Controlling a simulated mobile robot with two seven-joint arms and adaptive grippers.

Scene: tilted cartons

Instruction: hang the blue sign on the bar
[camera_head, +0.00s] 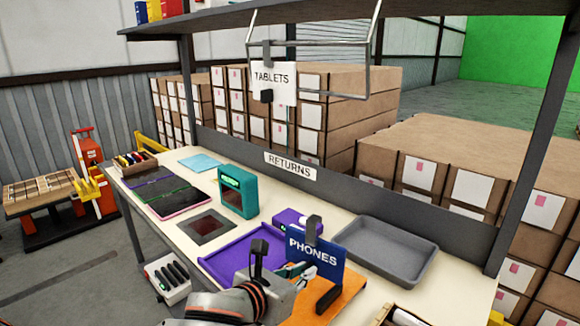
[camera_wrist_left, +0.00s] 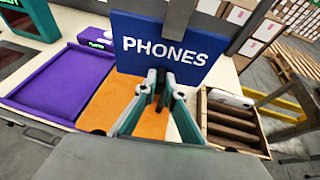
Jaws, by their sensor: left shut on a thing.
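The blue sign (camera_head: 318,258) reads PHONES and has a dark hook piece (camera_head: 313,226) at its top. It stands nearly upright over an orange board (camera_head: 345,298) at the table's front; whether it touches the board I cannot tell. My left gripper (camera_head: 300,271) is shut on the sign from the near side. In the left wrist view the sign (camera_wrist_left: 170,45) fills the top middle, just beyond the fingers (camera_wrist_left: 160,82). The thin metal bar (camera_head: 325,42) hangs under the shelf, above and behind the sign. A white TABLETS sign (camera_head: 274,82) hangs at its left part. My right gripper is out of view.
A grey tray (camera_head: 385,250) lies right of the sign and a purple tray (camera_head: 225,262) left. A teal box (camera_head: 237,192) stands behind the purple tray. The RETURNS rail (camera_head: 345,180) runs along the table's back. The bar is free right of TABLETS.

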